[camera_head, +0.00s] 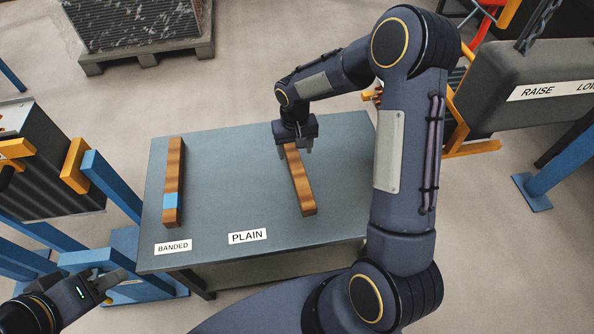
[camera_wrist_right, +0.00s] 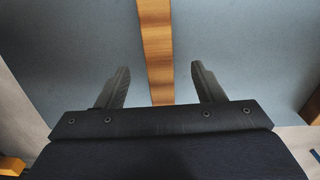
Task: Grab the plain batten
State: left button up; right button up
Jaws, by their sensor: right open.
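The plain batten (camera_head: 301,186), a brown wooden bar with no band, lies on the grey table (camera_head: 225,190) behind and right of the PLAIN label (camera_head: 247,236). My right gripper (camera_head: 296,149) is over its far end, fingers pointing down. In the right wrist view the batten (camera_wrist_right: 156,45) runs between the two open fingers of the gripper (camera_wrist_right: 162,88), with a gap on each side. The banded batten (camera_head: 173,180), with a blue band, lies at the table's left by the BANDED label (camera_head: 173,247). My left gripper (camera_head: 115,281) is at the lower left, away from both battens; its jaw state is unclear.
A blue frame (camera_head: 112,187) with a dark finned unit (camera_head: 45,170) stands left of the table. A grey RAISE control box (camera_head: 530,85) hangs at the upper right. A pallet (camera_head: 147,50) stands at the back left. The table between the battens is clear.

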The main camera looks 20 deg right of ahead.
aim_at(296, 165)
jog(key=f, duration=0.7)
jog(key=shift+s+d+f, duration=0.1)
jog(key=shift+s+f, duration=0.1)
jog(key=shift+s, duration=0.1)
jog(key=c, duration=1.2)
